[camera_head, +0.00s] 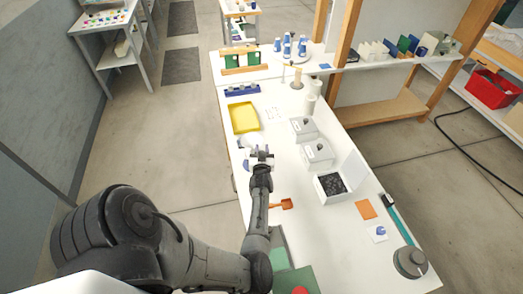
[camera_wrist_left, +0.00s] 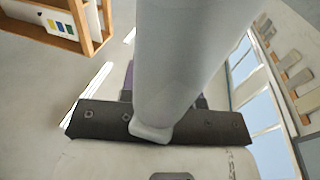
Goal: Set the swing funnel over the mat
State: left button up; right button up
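My left gripper (camera_head: 262,153) is over the left edge of the white bench in the head view, pointing away from me. A white rounded piece (camera_head: 250,139), possibly the swing funnel, is just beyond its fingertips. In the left wrist view a large pale, smooth tapered form (camera_wrist_left: 180,60) covers the middle, in front of the dark gripper bar (camera_wrist_left: 160,123). It hides the fingertips, so I cannot tell whether they grip it. I cannot identify the mat with certainty; a flat orange square (camera_head: 366,209) lies on the right part of the bench. My right gripper is not in view.
A yellow tray (camera_head: 244,118) lies beyond the gripper, with a blue rack (camera_head: 242,90) behind it. Grey boxes (camera_head: 318,155) and an open box of dark pieces (camera_head: 333,186) stand to the right. An orange scoop (camera_head: 282,204) lies near my forearm.

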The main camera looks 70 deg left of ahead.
pick_arm(q)
jog(key=o, duration=0.4)
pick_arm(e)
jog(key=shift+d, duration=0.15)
pick_arm(q)
jog(key=shift+o, duration=0.2)
jog(key=shift+r, duration=0.1)
